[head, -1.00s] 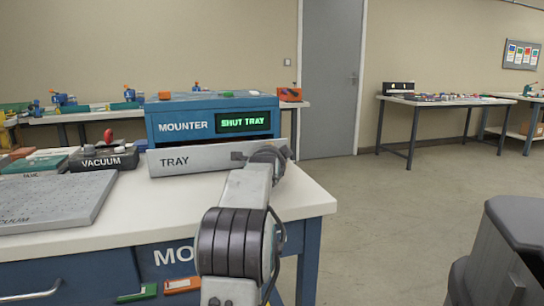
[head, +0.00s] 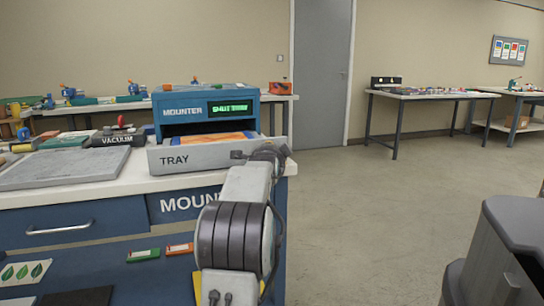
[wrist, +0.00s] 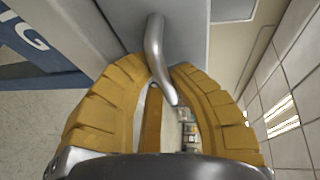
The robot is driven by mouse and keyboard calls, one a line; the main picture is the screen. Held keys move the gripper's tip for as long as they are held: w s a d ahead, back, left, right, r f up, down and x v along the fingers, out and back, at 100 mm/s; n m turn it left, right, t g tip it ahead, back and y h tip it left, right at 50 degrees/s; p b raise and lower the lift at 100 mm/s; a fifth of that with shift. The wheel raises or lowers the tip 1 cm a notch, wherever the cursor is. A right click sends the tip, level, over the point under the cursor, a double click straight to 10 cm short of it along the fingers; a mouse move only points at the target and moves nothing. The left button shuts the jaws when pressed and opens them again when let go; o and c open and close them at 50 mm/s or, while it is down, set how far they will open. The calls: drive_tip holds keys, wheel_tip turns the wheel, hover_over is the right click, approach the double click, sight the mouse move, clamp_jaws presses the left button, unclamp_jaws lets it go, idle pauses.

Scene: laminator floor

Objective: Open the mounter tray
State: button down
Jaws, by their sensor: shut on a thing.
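The mounter (head: 180,98) is a blue box on the white bench top, with a green display that seems to read SHUT TRAY. Its grey tray (head: 195,157), marked TRAY, is pulled partly out at the front, and an orange and yellow surface shows inside. My gripper (wrist: 166,72) has its yellow fingers around the curved metal tray handle (wrist: 155,45) in the wrist view. In the head view my arm reaches up to the tray's right end, and the wrist hides the handle.
A grey slab (head: 65,168) and the vacuum unit (head: 118,138) stand left of the tray.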

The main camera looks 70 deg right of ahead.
drive_tip(key=shift+s+a, duration=0.1)
drive_tip(key=shift+a, duration=0.05)
drive_tip(key=c, duration=1.1)
unclamp_jaws()
drive_tip(key=shift+v, duration=6)
drive_tip(key=shift+r, duration=0.1)
